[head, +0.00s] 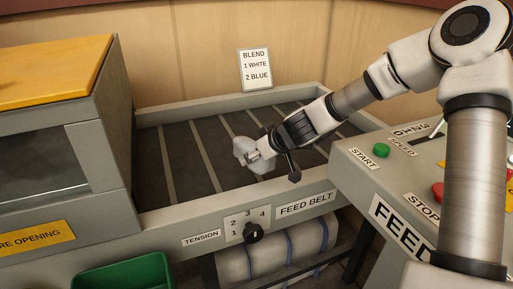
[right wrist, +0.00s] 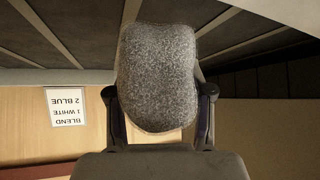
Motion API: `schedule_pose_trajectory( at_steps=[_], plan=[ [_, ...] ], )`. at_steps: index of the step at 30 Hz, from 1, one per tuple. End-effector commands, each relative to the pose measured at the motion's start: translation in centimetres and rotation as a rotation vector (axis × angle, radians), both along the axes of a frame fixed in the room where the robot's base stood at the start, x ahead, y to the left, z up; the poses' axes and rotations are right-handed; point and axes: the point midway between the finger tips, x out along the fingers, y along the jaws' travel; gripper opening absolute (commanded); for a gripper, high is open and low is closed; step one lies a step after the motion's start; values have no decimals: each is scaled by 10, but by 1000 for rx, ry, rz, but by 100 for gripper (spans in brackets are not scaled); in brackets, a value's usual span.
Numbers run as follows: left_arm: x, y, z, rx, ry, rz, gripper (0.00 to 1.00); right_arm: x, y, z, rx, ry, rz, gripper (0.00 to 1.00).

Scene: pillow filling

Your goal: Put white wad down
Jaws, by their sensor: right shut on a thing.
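The white wad (head: 248,152) is a small pale lump in the head view, held over the dark slatted feed belt (head: 188,150). My right gripper (head: 262,154) is shut on it, reaching in from the right. In the right wrist view the wad (right wrist: 157,80) looks grey and speckled and sits between the two fingers of my right gripper (right wrist: 160,108). I cannot tell whether the wad touches the belt. My left gripper is not in view.
A sign (head: 256,70) reading BLEND, 1 WHITE, 2 BLUE stands behind the belt. A grey machine (head: 95,130) with a window is at left. A control panel (head: 350,165) with a green START button (head: 381,150) is at right. The belt's left part is bare.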

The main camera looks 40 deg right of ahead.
Motion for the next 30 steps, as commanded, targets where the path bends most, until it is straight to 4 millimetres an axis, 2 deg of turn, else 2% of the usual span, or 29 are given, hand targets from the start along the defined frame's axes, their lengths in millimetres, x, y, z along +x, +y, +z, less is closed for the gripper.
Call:
schedule_pose_trajectory(
  at_steps=[2, 6, 12, 15, 20, 22, 24, 27, 30],
  plan=[
    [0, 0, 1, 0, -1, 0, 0, 10, -6, -1, -3, 0, -3, 12],
    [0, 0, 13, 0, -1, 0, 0, 45, -25, -1, -5, 0, -5, 12],
    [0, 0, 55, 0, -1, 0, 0, 101, -55, -1, -5, 2, -2, 12],
    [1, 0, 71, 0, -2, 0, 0, 122, -66, -4, -4, 1, 0, 12],
    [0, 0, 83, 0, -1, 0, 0, 139, -75, -10, -2, 0, -1, 12],
    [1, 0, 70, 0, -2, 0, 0, 139, -75, -32, 0, 2, -1, 12],
    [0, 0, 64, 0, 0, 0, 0, 139, -75, -44, 1, 1, -1, 12],
    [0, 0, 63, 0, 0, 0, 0, 140, -75, -51, -1, -1, -1, 12],
    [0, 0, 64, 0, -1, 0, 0, 140, -75, -50, -1, -2, 0, 12]
  ],
)
